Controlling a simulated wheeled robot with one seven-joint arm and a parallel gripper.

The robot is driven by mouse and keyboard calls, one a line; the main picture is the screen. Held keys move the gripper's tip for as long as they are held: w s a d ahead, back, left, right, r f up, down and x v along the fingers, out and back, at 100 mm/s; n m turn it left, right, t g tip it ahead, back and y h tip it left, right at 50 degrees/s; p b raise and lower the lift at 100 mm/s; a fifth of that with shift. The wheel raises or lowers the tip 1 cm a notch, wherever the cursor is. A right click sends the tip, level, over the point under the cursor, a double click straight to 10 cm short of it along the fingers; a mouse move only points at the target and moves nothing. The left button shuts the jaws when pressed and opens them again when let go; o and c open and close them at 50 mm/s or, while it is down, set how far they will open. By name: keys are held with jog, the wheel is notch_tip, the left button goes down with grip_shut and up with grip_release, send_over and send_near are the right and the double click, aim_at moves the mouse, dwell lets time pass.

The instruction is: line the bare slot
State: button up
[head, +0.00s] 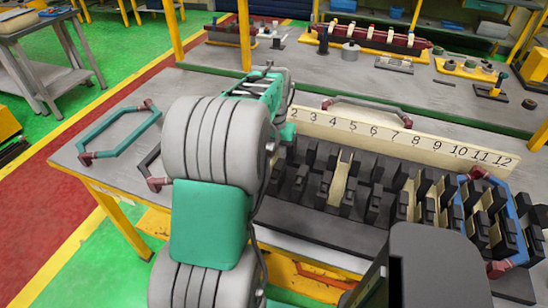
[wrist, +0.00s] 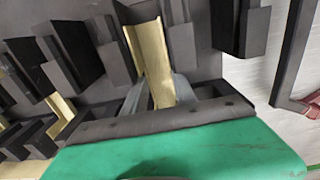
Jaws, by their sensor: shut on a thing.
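In the wrist view, my gripper (wrist: 160,95) is shut on a cream slot liner (wrist: 150,55), a folded channel strip. The liner lines up with a gap between dark stator teeth (wrist: 181,45); how deep it sits in that gap, I cannot tell. A cream liner stands in a slot left of centre (head: 339,182), and several more line slots on the right. My arm hides the block's left end and my gripper there.
A teal coil (head: 120,130) lies on the bench (head: 90,160) at the left. A blue coil (head: 512,215) sits over the block's right end. A grey coil (head: 365,102) lies behind the number strip. Another dark coil (head: 150,160) lies partly behind my arm.

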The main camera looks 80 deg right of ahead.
jog(key=shift+f, duration=0.45)
dwell(0.4)
jog(key=o, duration=1.1)
jog(key=shift+c, duration=0.2)
jog(key=shift+r, duration=0.1)
jog(key=shift+r+p, duration=0.5)
jog(key=shift+r, duration=0.25)
notch_tip(320, 180, up, 8)
jog(key=p, duration=0.5)
jog(key=shift+f, duration=0.25)
